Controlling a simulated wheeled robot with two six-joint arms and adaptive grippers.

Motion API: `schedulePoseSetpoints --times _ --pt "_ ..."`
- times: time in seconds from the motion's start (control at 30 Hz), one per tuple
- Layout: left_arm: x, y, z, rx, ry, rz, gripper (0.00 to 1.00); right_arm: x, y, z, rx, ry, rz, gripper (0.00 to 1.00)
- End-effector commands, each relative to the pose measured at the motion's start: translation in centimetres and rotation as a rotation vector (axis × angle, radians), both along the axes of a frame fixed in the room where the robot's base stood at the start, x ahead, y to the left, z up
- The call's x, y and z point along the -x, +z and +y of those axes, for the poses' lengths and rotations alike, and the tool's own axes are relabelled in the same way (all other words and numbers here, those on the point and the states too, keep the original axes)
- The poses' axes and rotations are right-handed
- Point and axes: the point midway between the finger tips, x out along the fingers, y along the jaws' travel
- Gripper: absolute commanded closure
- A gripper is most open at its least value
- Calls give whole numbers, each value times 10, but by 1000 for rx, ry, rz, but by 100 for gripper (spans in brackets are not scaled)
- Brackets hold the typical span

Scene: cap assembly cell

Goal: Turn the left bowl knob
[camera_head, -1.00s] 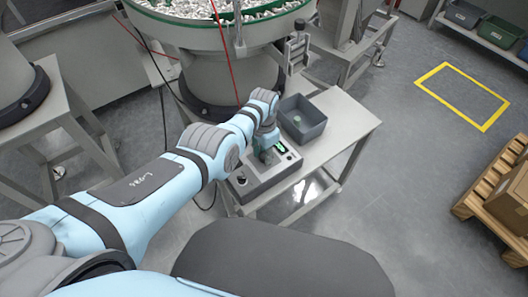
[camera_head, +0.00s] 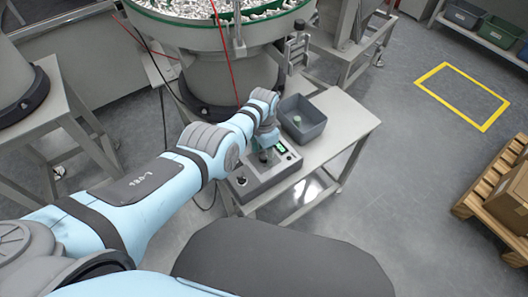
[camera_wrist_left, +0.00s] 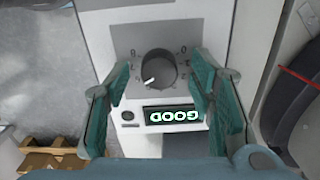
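A round dark knob (camera_wrist_left: 158,70) with a white pointer line stands on a grey control box, on a plate with printed marks. Its pointer is toward the lower left in the left wrist view. My left gripper (camera_wrist_left: 160,98) is open, with one green finger on each side of the knob and gaps between. In the head view, the control box (camera_head: 262,187) sits on a small bench, with my left gripper (camera_head: 266,146) just above it. A second dark knob-like part (camera_head: 241,181) shows at the box's left end. I cannot tell whether the fingers reach knob height.
A display (camera_wrist_left: 173,115) reading GOOD, upside down in the wrist view, lies beside the knob. A grey bin (camera_head: 303,132) holding a small green part stands behind the box on the bench (camera_head: 345,122). A large bowl feeder (camera_head: 205,38) stands behind.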

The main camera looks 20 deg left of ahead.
Motion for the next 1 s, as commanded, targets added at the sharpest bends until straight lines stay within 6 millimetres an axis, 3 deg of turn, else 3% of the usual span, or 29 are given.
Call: schedulePoseSetpoints --times 0.2,0.37,0.7,0.83,1.0 --pt "0 1 0 0 0 1 50 0 0 -1 1 0 0 100" --pt "-1 15 -1 1 0 -1 50 0 0 0 1 0 0 100" --pt "0 103 0 0 1 -1 50 0 0 0 0 0 0 100" --pt "0 118 0 -1 0 1 50 0 0 0 0 0 0 100" --pt "1 120 0 -1 0 2 50 0 0 0 0 0 0 100"
